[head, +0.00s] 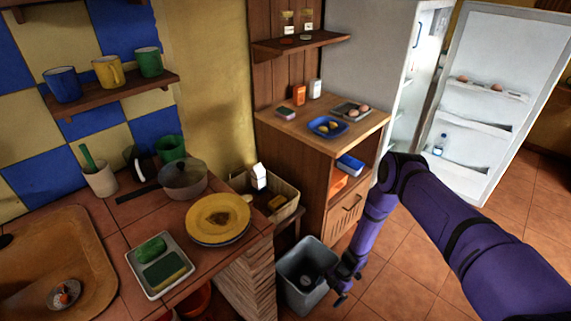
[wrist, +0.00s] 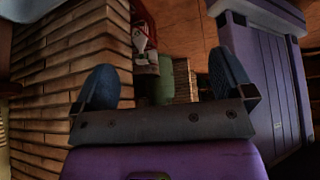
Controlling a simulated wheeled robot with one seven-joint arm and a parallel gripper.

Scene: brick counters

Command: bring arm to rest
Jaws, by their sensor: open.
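My purple arm (head: 455,230) reaches in from the right in the head view, bends at an elbow near the wooden cabinet and hangs down. My gripper (head: 336,287) is low, in front of the right side of the grey bin in the picture. In the wrist view my gripper (wrist: 163,82) shows two blue-padded fingers wide apart with nothing between them.
The grey bin (head: 300,287) stands on the tiled floor beside the wooden cabinet (head: 318,160). The fridge door (head: 485,95) hangs open at the right. A brick counter side (wrist: 65,65) is close at the left of the wrist view. Floor tiles (head: 400,265) are clear right of the bin.

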